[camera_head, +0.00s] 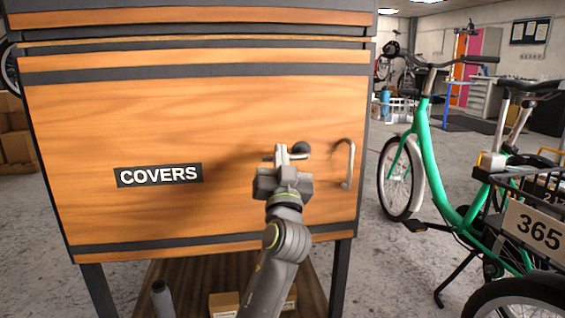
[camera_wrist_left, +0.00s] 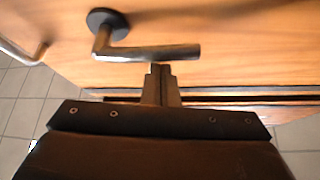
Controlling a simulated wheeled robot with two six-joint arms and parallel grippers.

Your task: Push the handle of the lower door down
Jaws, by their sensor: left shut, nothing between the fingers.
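The lower door (camera_head: 230,110) is an orange wood panel with dark bands and a "COVERS" label (camera_head: 158,175); it looks closed. Its lever handle has a round dark rosette (camera_head: 300,148) and a grey metal lever, roughly horizontal. The handle (camera_wrist_left: 150,53) shows more fully in the left wrist view, which appears upside down against the head view. My left gripper (camera_head: 281,150) is shut and empty in front of the door. In the left wrist view its fingertips (camera_wrist_left: 160,68) are right by the lever, apparently on its upper side; I cannot tell whether they touch. My right gripper is out of view.
A curved pull handle (camera_head: 350,165) is fixed right of the lever. A shelf (camera_head: 180,280) below the cabinet holds a bottle (camera_head: 161,298) and small boxes (camera_head: 224,303). A green bike (camera_head: 440,165) stands to the right, with some floor between.

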